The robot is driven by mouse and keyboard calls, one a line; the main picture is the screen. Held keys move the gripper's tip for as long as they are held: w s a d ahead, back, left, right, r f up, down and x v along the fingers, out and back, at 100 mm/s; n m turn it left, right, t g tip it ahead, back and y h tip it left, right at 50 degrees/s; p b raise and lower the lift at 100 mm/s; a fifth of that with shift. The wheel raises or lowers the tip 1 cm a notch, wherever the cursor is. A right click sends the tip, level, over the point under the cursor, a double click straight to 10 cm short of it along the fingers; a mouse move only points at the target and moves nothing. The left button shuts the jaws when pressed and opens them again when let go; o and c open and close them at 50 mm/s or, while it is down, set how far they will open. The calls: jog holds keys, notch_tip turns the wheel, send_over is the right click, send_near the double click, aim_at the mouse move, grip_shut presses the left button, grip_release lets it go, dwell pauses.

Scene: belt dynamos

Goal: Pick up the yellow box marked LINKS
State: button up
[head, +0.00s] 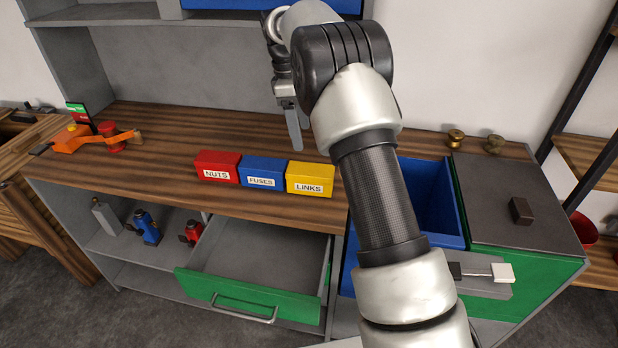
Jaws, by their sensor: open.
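The yellow box marked LINKS (310,178) sits upright on the wooden worktop near its front edge. It is at the right end of a row, beside the blue FUSES box (263,171) and the red NUTS box (217,167). My gripper (293,130) is open above and behind the yellow box, apart from it, pointing down. Only one finger shows clearly; the other is hidden. My arm crosses the picture just right of the yellow box.
An open grey drawer with a green front (250,297) juts out below the boxes. A blue bin (436,200) and a grey lid with a dark handle (521,211) are at right. An orange device (75,138) stands at left. Worktop behind the boxes is clear.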

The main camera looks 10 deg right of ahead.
aim_at(309, 169)
jog(key=f, duration=0.5)
jog(key=d+f+b, duration=0.1)
jog(key=f, duration=0.4)
jog(key=s+d+f, duration=0.1)
jog(key=f, duration=0.5)
jog(key=shift+s+d+f+b, duration=0.1)
jog(key=shift+d+b, duration=0.1)
jog(key=shift+b, duration=0.15)
jog(key=c, duration=1.6)
